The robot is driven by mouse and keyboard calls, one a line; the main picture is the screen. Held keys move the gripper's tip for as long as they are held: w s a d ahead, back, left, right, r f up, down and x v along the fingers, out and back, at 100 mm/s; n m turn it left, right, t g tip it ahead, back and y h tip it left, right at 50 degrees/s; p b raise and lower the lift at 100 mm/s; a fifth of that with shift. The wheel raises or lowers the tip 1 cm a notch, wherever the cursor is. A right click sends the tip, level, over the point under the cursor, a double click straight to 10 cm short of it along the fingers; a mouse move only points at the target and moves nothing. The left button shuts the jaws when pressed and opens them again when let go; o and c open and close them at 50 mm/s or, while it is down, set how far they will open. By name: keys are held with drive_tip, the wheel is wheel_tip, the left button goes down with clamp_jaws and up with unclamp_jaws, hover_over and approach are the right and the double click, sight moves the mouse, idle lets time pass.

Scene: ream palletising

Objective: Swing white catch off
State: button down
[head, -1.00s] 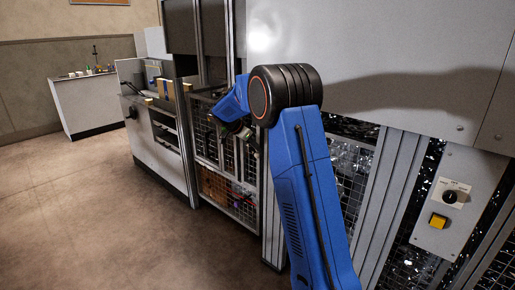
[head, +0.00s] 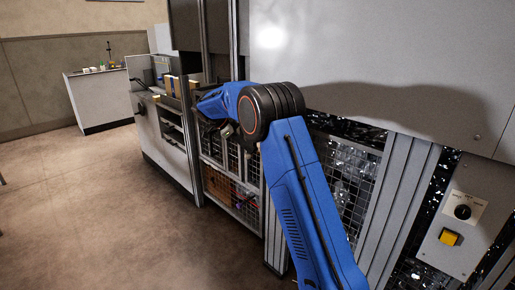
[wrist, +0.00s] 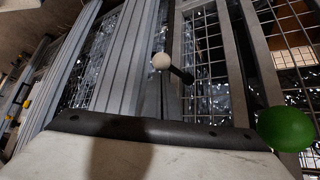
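The white catch shows in the wrist view as a white ball knob (wrist: 160,61) on a short dark lever, set against a grey upright between mesh panels. A green ball knob (wrist: 287,129) is nearer, at the right edge of that view. My gripper (head: 227,131) is beside the mesh doors in the head view, small and partly hidden by my blue arm. Its fingertips do not show clearly, so I cannot tell whether it is open. In the wrist view the white knob stands apart, beyond the dark edge at the bottom. I cannot make out the white catch in the head view.
A grey control panel with a black rotary switch (head: 462,212) and a yellow button (head: 449,237) is at the right. A white counter (head: 165,140) stands left of the mesh doors. The brown floor (head: 80,220) at the left is clear.

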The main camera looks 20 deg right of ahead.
drive_tip(key=shift+w+a, duration=0.25)
drive_tip(key=shift+w, duration=0.25)
drive_tip(key=shift+d, duration=0.15)
drive_tip(key=shift+s+d, duration=0.1)
drive_tip(key=shift+d, duration=0.5)
drive_tip(key=shift+d+r, duration=0.1)
